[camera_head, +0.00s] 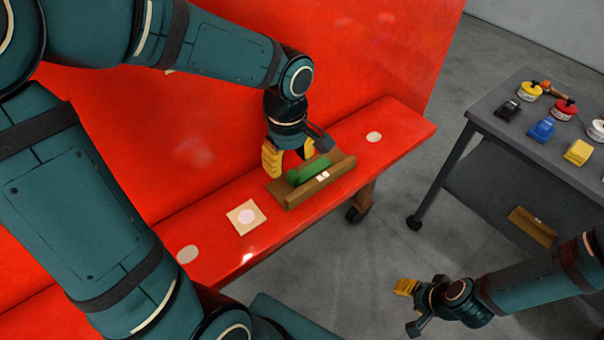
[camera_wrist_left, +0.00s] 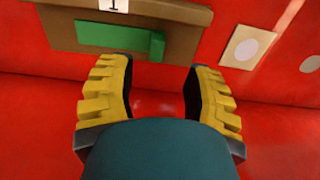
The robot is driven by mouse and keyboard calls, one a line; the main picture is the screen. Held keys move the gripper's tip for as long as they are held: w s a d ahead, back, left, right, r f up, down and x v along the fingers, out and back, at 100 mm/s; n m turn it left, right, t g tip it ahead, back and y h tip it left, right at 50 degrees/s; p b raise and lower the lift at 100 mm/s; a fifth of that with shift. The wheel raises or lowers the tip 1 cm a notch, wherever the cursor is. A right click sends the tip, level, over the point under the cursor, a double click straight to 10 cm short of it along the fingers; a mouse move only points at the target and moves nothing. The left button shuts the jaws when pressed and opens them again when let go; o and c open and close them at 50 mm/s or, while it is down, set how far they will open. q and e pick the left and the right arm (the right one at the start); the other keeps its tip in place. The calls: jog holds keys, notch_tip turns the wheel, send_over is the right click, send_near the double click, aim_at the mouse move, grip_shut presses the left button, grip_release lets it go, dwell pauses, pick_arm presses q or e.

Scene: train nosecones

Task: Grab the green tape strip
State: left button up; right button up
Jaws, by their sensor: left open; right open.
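The green tape strip (camera_head: 308,170) lies in a brown wooden holder (camera_head: 318,188) on the red ledge. It also shows in the left wrist view (camera_wrist_left: 110,37), at the top, left of centre. My left gripper (camera_head: 288,158) is open and empty, just behind the holder. Its yellow fingers (camera_wrist_left: 160,95) are spread in the left wrist view, with the strip beyond their tips and apart from them. My right gripper (camera_head: 406,306) is open and empty, low over the floor at the lower right.
A tan square with a pale disc (camera_head: 246,216) lies on the red ledge (camera_head: 395,135) left of the holder. Pale round spots mark the ledge. A grey cart (camera_head: 500,130) at the right carries tape dispensers and small tubs, with a wooden block (camera_head: 533,226) on its lower shelf.

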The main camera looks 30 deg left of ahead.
aim_at(291, 172)
pick_arm(q)
jog(key=f, duration=0.5)
jog(key=shift+w+f+b, duration=0.1)
jog(key=shift+w+b, duration=0.1)
jog(key=shift+b, duration=0.2)
grip_shut()
